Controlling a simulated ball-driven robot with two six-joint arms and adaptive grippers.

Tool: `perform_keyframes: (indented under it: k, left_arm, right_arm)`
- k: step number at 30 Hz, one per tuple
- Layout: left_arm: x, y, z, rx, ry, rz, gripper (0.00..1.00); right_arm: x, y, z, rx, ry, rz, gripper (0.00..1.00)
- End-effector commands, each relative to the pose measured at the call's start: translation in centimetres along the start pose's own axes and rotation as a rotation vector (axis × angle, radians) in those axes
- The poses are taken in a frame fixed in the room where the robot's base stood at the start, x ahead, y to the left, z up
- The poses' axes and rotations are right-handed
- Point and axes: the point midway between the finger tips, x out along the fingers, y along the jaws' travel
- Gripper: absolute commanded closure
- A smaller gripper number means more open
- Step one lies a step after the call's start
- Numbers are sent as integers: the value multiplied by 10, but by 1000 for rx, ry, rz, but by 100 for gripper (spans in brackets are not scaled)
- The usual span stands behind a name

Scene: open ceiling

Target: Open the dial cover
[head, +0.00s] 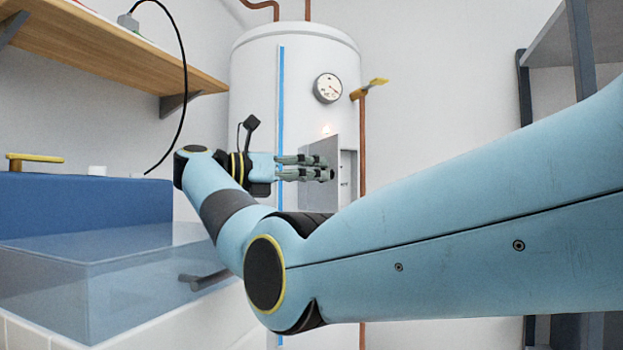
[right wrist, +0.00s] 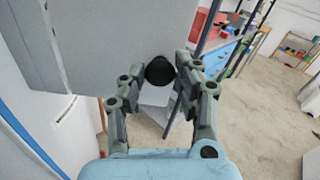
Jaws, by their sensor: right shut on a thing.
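The dial cover (head: 320,150) is a flat grey panel on the front of the white tank (head: 255,100). It stands out at an angle from the pale housing (head: 349,165) beside it, so it looks partly open. In the right wrist view the cover (right wrist: 110,40) fills the upper left, with a round black knob (right wrist: 160,70) on it. My right gripper (head: 331,174) is in front of the cover; in the right wrist view its fingers (right wrist: 161,82) are shut on the knob from both sides. The inside of the housing is mostly hidden. My left gripper is not in view.
A round gauge (head: 328,88) and a yellow valve handle (head: 377,83) are above the cover. A copper pipe (head: 362,230) runs down the right. A wooden shelf (head: 110,50) is at upper left, above a blue box (head: 80,212). The floor (right wrist: 255,110) is open on the right.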

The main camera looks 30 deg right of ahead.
Motion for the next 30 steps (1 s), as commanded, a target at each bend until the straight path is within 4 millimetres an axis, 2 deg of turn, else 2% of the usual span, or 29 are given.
perform_keyframes:
  k: [5,6,11,20,23,30]
  left_arm:
    - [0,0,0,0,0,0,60]
    - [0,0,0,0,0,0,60]
    - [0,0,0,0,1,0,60]
    - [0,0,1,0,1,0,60]
    - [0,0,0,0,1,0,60]
    - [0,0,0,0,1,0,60]
  right_arm:
    - [0,0,-1,-1,2,0,100]
    - [0,0,-1,-1,2,0,65]
    - [0,0,0,-1,1,0,45]
    - [-2,0,0,-1,1,1,45]
    - [-13,1,0,-2,1,3,45]
    - [-56,1,1,-2,-1,3,45]
